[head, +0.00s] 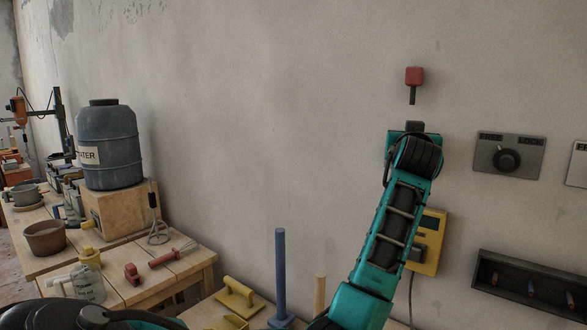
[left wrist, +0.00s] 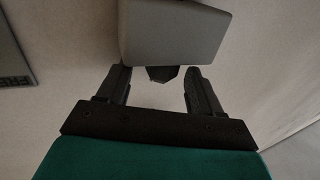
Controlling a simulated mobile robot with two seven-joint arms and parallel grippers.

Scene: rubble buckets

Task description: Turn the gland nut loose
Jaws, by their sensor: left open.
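A dark faceted piece (left wrist: 162,74), which looks like the gland nut, sticks out from under a grey box (left wrist: 175,32) in the left wrist view. My left gripper (left wrist: 157,84) is open, with one finger on each side of this piece and visible gaps to both. In the head view my left arm reaches up to the wall, and its wrist hides the fingers and the nut. A small dark box top (head: 414,126) shows just above the wrist. My right gripper is not in view.
A red block on a dark stem (head: 414,76) is on the wall above. A FREE/LOCK knob panel (head: 508,155) is to the right, a yellow box (head: 430,245) below. A blue post (head: 281,275) and wooden benches (head: 200,268) stand lower left.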

